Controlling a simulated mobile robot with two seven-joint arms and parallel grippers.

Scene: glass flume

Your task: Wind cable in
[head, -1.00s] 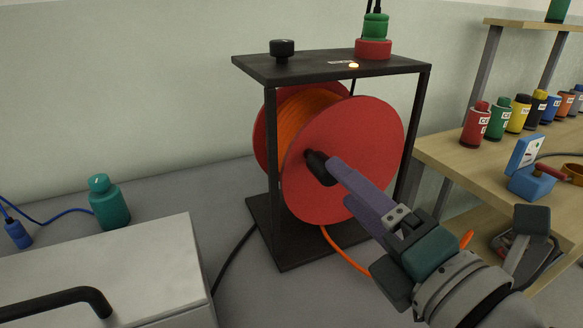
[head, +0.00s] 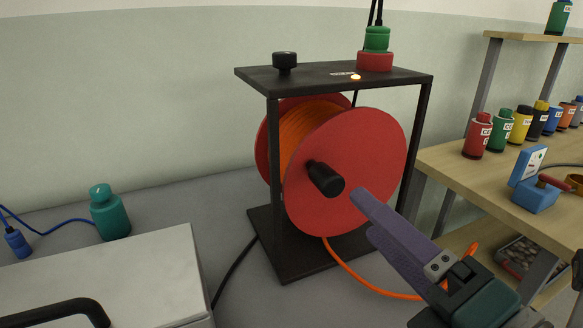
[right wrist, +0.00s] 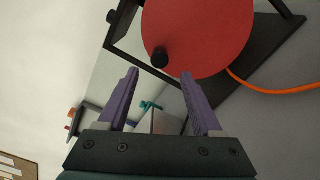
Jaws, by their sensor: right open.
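A black crank knob (head: 326,179) sticks out of the reel's near face. My right gripper (head: 362,215) is open, just to the right of the knob and apart from it. In the right wrist view, the knob (right wrist: 160,58) shows beyond the two open purple fingers (right wrist: 158,72), with nothing between them. My left gripper is not in view.
A white box (head: 110,285) with a black handle stands at the lower left, with a teal bottle (head: 109,215) behind it. A wooden bench (head: 480,185) with several coloured bottles and a blue device (head: 533,190) is at the right.

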